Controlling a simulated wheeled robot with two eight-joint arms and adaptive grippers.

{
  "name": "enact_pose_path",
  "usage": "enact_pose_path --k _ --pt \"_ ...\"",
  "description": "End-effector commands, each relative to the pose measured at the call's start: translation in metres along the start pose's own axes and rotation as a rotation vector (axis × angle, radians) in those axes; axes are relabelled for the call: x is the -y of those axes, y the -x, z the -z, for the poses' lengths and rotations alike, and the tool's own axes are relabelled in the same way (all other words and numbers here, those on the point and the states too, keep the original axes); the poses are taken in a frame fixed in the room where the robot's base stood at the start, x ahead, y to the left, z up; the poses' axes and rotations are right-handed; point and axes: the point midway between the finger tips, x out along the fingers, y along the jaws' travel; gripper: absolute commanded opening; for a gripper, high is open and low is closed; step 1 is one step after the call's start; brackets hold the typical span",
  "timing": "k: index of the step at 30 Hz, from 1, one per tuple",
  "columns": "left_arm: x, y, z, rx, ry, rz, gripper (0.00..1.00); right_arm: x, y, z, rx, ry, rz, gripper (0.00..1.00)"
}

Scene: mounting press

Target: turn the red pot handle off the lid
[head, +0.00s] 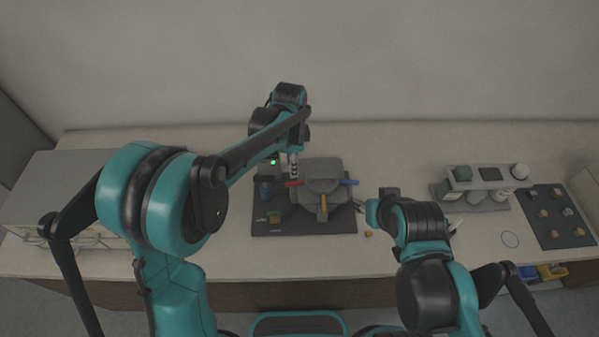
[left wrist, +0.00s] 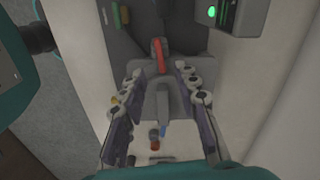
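The grey lid (head: 322,170) sits on the press over the dark base plate (head: 262,228). A red handle (head: 293,183) sticks out from its left side in the head view. The red handle (left wrist: 159,57) also shows in the left wrist view, just past the fingertips and between their lines. My left gripper (left wrist: 160,73) is open and empty, with one finger on each side, apart from the handle. In the head view the left gripper (head: 293,166) is over the red handle.
A box with a green light (head: 272,163) stands close to the left gripper. A grey stand (head: 478,197) and dark tray (head: 545,228) are at the right.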

Motion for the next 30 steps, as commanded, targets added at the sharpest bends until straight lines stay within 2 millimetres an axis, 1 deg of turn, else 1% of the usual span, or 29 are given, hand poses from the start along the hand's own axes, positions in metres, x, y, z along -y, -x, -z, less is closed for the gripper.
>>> enact_pose_path --k 2,5,12,15,18,22,29,30 --pt "0.002 -0.004 0.004 0.005 -0.025 -0.009 0.31 0.0 0.002 0.001 0.0 0.0 0.0 0.4" --pt "0.002 -0.014 0.005 0.007 -0.034 -0.013 0.31 0.0 0.0 0.0 0.0 0.0 0.0 0.4" --pt "0.002 -0.054 0.005 0.006 -0.032 -0.012 0.31 0.0 -0.006 -0.005 0.0 0.0 0.0 0.4" --pt "0.001 -0.068 0.005 0.006 -0.031 -0.011 0.31 0.0 -0.008 -0.006 0.0 0.0 0.0 0.4" --pt "0.001 -0.077 0.004 0.006 -0.031 -0.011 0.31 0.0 -0.009 -0.007 0.0 0.0 0.0 0.4" --pt "0.001 -0.083 0.004 0.006 -0.031 -0.011 0.31 0.0 -0.01 -0.007 0.0 0.0 0.0 0.4" --pt "0.001 -0.083 0.004 0.006 -0.03 -0.011 0.31 0.0 -0.009 -0.007 0.0 0.0 0.0 0.4" --pt "0.001 -0.083 0.004 0.006 -0.03 -0.011 0.2 0.0 -0.009 -0.007 0.0 0.0 0.0 0.4"
